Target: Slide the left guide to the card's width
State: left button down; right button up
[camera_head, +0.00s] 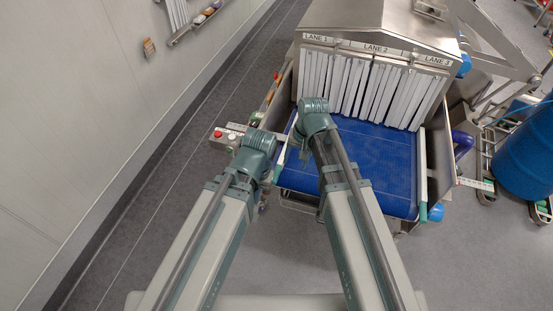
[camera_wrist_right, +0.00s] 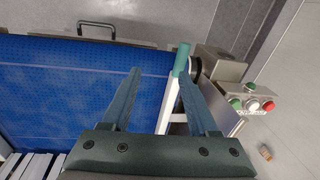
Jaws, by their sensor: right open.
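The left guide (camera_head: 286,147) is a pale rail with a teal end along the left side of the blue belt. It also shows in the right wrist view (camera_wrist_right: 169,105). My right gripper (camera_wrist_right: 159,75) is open, its two fingers over the belt's edge. The guide lies between the fingers, close to the right one in that view; I cannot tell if they touch. I cannot make out the card.
The right guide (camera_head: 423,170) lines the belt's other side. The blue belt (camera_head: 385,170) looks empty and enters a steel tunnel with white strip curtains (camera_head: 365,82) under three lane labels. A control box (camera_head: 223,138) stands at left, a blue drum (camera_head: 525,150) at right.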

aim_at(276, 175)
jog(key=w+a+r+m, duration=0.1)
jog(key=w+a+r, duration=0.1)
jog(key=a, duration=0.2)
jog(key=f+b, duration=0.4)
jog(key=a+f+b, duration=0.1)
jog(key=f+b, duration=0.3)
jog(key=f, duration=0.1)
jog(key=w+a+f+b, duration=0.1)
jog(key=f+b, duration=0.3)
jog(key=b, duration=0.1)
jog(key=shift+f, duration=0.35)
pick_arm(q)
notch_tip(276, 175, down, 12)
jog(key=shift+r, duration=0.15)
pick_arm(e)
jog(key=shift+r, duration=0.1)
grip_shut()
